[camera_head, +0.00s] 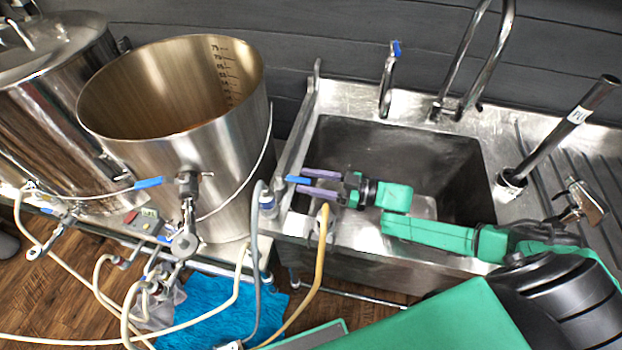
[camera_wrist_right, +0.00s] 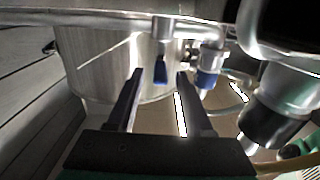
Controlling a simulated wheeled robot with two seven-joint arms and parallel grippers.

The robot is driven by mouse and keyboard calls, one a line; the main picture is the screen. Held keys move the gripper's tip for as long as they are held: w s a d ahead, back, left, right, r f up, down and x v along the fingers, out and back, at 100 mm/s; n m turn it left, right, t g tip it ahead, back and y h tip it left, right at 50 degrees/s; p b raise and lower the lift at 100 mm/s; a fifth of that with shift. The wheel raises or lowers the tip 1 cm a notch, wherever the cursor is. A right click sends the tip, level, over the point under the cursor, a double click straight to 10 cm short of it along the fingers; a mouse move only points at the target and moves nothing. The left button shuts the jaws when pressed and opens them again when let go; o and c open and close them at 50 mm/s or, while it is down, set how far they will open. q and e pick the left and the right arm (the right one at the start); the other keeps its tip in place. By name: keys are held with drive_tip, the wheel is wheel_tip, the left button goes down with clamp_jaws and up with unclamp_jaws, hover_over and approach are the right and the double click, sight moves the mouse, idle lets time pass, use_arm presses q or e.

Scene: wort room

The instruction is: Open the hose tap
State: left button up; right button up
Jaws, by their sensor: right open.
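The hose tap stands at the left rim of the sink, with a short blue handle (camera_head: 297,180) pointing right. A grey hose (camera_head: 253,240) hangs down from the tap's blue collar (camera_head: 266,200). My right gripper (camera_head: 302,182) reaches in from the right over the sink, its two purple fingers apart. The handle's end is at the fingertips. In the right wrist view the blue handle (camera_wrist_right: 161,70) shows between the open fingertips (camera_wrist_right: 159,75); I cannot tell whether either finger touches it. The blue collar (camera_wrist_right: 207,79) is just right of the right finger. My left gripper is out of view.
A large open steel kettle (camera_head: 235,150) stands left of the tap, with a blue-handled valve (camera_head: 148,183). The steel sink basin (camera_head: 400,150) is empty below my arm. A yellowish hose (camera_head: 322,250) hangs by the rim. A blue cloth (camera_head: 210,310) lies on the floor.

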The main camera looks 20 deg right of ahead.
clamp_jaws()
idle(1.4)
